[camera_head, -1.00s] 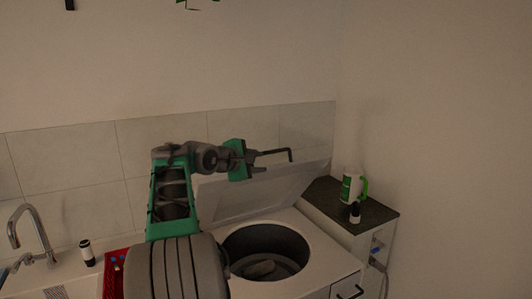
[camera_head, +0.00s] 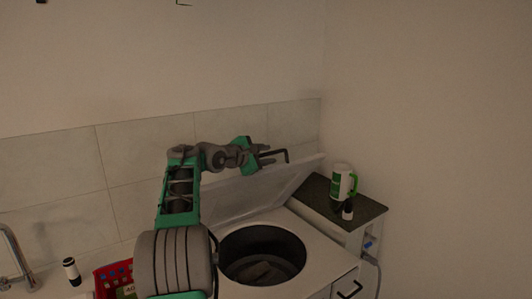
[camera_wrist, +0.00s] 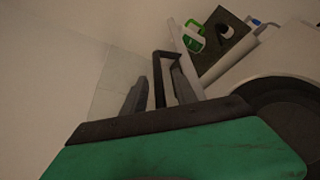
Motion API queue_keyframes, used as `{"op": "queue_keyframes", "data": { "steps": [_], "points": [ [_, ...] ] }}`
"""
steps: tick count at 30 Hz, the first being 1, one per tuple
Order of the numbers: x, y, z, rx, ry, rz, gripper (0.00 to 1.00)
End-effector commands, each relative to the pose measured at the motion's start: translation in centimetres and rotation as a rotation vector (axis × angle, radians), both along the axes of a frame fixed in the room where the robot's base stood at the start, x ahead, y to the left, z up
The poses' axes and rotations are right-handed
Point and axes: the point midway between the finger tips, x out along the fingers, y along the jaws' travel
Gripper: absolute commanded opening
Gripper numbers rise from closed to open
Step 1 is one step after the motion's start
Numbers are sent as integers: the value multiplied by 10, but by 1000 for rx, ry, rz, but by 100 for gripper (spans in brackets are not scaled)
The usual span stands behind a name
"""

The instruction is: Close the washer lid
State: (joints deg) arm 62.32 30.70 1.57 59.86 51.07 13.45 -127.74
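The washer (camera_head: 318,247) has a white lid (camera_head: 262,192) that stands raised and tilted back, with the dark drum (camera_head: 262,256) exposed. A black bracket-shaped handle (camera_head: 287,153) shows at the lid's upper edge; it also appears in the wrist view (camera_wrist: 158,68). My gripper (camera_head: 266,155) is at the handle, above the lid's upper edge. In the wrist view, my gripper (camera_wrist: 160,90) has its two fingers apart, with the handle between them and a gap visible on the left. I cannot tell whether either finger touches it. My arm hides the lid's left part.
A dark-topped side cabinet (camera_head: 357,213) beside the washer holds a white and green bottle (camera_head: 341,181) and a small black-and-white container (camera_head: 347,210). A red basket (camera_head: 106,283) and another small container (camera_head: 72,271) are at left, near the faucet (camera_head: 14,256). A tiled wall stands behind.

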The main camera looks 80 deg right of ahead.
Motion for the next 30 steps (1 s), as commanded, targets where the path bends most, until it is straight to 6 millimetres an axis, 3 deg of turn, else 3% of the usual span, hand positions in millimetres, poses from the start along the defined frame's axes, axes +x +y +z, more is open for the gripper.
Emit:
{"op": "queue_keyframes", "data": {
  "steps": [9,22,30],
  "points": [
    [0,-6,-1,-2,-1,5,34],
    [0,-5,-1,-2,-1,5,0],
    [0,-5,-1,-2,-1,5,0]
  ]
}}
